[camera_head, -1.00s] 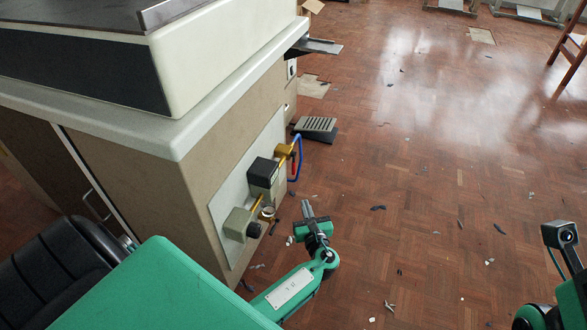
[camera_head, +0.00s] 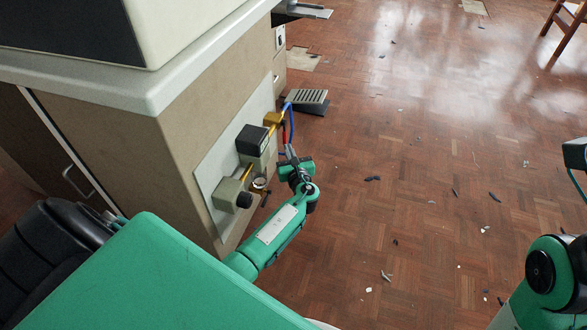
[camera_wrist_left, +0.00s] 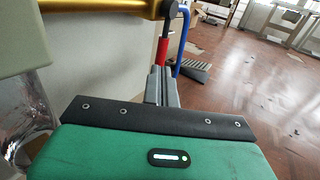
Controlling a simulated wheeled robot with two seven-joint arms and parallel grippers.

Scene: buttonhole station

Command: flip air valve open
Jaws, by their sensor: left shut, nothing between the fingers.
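The air valve is a brass body (camera_head: 272,118) on the pipework of the cabinet's side panel. Its red lever handle (camera_head: 284,132) hangs down beside the blue hose (camera_head: 291,122). In the left wrist view the red handle (camera_wrist_left: 162,51) sits on a dark stem below the golden pipe (camera_wrist_left: 100,6). My left gripper (camera_head: 290,151) is shut and empty, its fingertips just below the red handle. In the left wrist view the closed fingers (camera_wrist_left: 161,84) point at the handle's lower end; I cannot tell whether they touch it. My right gripper's fingers are out of view.
A black-topped box (camera_head: 252,141) and a grey regulator (camera_head: 232,195) with a round gauge (camera_head: 259,184) are on the same panel. A foot pedal (camera_head: 306,100) lies on the floor behind the hose. The parquet floor (camera_head: 420,150) to the right is mostly clear, with small scraps.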

